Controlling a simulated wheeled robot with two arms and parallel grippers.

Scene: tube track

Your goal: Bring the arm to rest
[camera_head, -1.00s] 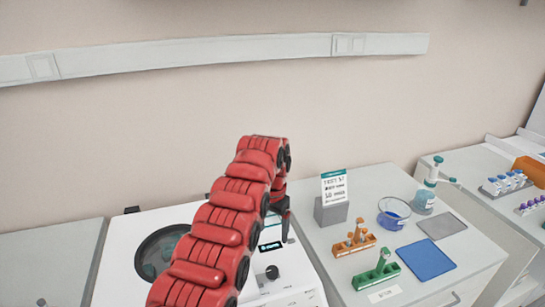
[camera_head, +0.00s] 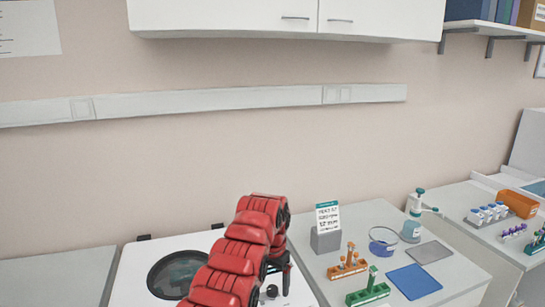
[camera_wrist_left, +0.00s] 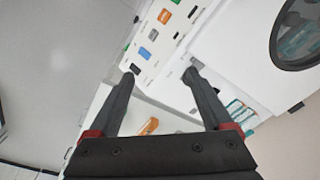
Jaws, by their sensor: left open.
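My left arm is the red segmented one in the head view, raised over the white machine with a round dark window (camera_head: 178,272). My left gripper (camera_head: 284,282) hangs at the arm's end beside the right part of that machine, partly hidden by the arm. In the left wrist view my left gripper (camera_wrist_left: 160,72) has its two dark fingers wide apart with nothing between them. The round window (camera_wrist_left: 300,38) also shows there at the upper right. My right gripper is in neither view.
Right of the machine, an orange rack (camera_head: 347,268), a green rack (camera_head: 368,294), a blue mat (camera_head: 414,281), a glass bowl (camera_head: 383,241) and a sign in a grey stand (camera_head: 327,228) are on the bench. A wall cabinet (camera_head: 285,18) hangs above. Air before the wall is clear.

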